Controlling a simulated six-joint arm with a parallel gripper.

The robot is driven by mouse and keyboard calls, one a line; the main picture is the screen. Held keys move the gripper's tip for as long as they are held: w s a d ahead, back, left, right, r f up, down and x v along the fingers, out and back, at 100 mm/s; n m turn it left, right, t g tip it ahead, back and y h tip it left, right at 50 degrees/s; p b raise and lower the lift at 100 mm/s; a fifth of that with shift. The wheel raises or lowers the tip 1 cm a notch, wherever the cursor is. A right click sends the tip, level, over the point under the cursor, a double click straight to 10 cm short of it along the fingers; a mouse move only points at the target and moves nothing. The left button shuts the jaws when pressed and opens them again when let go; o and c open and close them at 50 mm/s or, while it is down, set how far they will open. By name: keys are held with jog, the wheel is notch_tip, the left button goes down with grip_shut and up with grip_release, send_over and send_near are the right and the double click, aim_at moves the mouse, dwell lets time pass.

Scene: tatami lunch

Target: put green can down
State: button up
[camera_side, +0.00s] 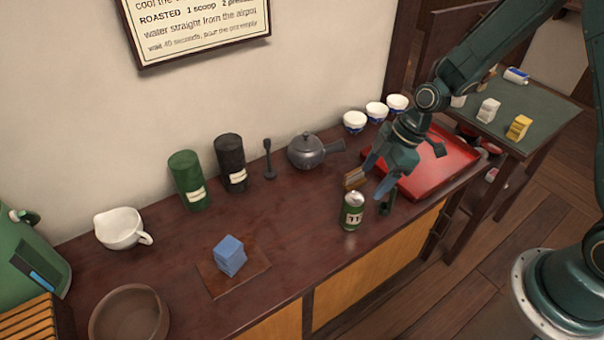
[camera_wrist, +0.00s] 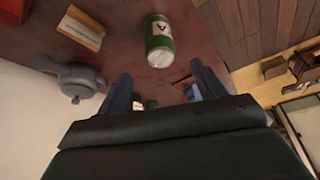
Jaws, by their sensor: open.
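The green can (camera_side: 352,211) stands upright on the dark red-brown counter (camera_side: 290,265) near its front edge. It has a pale label and a silvery top. My gripper (camera_side: 374,184) is open, just above and to the right of the can in the side view. In the wrist view the can (camera_wrist: 159,42) shows beyond the fingertips, with clear space around it. Nothing is seen between my fingers (camera_wrist: 160,78), and the can appears apart from them.
A small wooden card stand (camera_side: 355,179) is behind the can. The teapot (camera_side: 307,150), white-and-blue cups (camera_side: 376,111) and red tray (camera_side: 450,168) are close by. Left are the green canister (camera_side: 188,180), black canister (camera_side: 231,163) and blue cube (camera_side: 230,255). Counter left of the can is clear.

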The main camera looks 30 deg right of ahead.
jog(key=s+d+r+m+t+h, duration=0.1)
jog(key=s+r+m, duration=0.25)
jog(key=r, duration=0.55)
jog(key=s+d+r+m+t+h, duration=0.1)
jog(key=s+d+r+m, duration=0.1)
jog(key=s+r, duration=0.5)
jog(key=s+d+r+m+t+h, duration=0.1)
jog(key=s+d+r+m+h, duration=0.1)
jog(key=s+r+m, duration=0.5)
jog(key=s+r, duration=0.1)
jog(key=s, duration=0.3)
jog(key=shift+d+r+t, duration=0.25)
jog(key=shift+r+t, duration=0.05)
jog(key=shift+r, duration=0.05)
